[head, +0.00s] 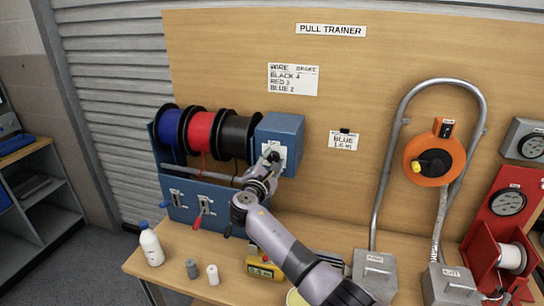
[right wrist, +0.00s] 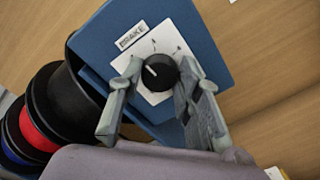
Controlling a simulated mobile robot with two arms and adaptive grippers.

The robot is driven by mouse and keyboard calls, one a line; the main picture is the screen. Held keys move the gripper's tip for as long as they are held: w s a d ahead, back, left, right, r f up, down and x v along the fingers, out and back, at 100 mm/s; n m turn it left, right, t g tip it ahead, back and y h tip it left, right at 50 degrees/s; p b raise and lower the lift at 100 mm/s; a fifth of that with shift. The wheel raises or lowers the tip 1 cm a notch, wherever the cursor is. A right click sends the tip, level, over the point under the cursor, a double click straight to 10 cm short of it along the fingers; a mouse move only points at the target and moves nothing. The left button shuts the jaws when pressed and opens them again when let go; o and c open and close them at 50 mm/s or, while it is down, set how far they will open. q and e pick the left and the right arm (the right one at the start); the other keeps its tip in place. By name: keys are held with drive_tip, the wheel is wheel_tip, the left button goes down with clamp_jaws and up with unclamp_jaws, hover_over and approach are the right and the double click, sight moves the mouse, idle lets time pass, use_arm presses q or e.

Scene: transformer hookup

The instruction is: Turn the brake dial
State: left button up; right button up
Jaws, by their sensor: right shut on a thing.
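The brake dial (right wrist: 159,72) is a black round knob with a white pointer line on a white plate with marks. Its label "BRAKE" (right wrist: 131,35) is above it in the right wrist view. The plate is on the side of a blue box (head: 285,127) at the right end of the spool rack. My right gripper (head: 271,163) reaches up to this plate, with one finger on each side of the dial, shut on it. In the right wrist view the pointer slants toward the upper left. In the head view my gripper partly hides the dial. My left gripper is not in view.
Blue, red and black wire spools (head: 203,132) stand left of the box. Below them are levers with red and blue handles (head: 199,222). A white bottle (head: 151,245) stands at the table's left. An orange reel (head: 434,160) and grey pipes are right.

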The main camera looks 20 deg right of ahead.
drive_tip(key=n+p, duration=0.1)
drive_tip(key=n, duration=0.1)
drive_tip(key=shift+a+n, duration=0.1)
drive_tip(key=shift+n, duration=0.2)
drive_tip(key=shift+f+n+p, duration=0.15)
drive_tip(key=shift+n+p, duration=0.35)
drive_tip(key=shift+f, duration=0.1)
drive_tip(key=o, duration=1.1)
drive_tip(key=shift+r, duration=0.2)
drive_tip(key=shift+o, duration=0.2)
drive_tip(key=v, duration=1.2)
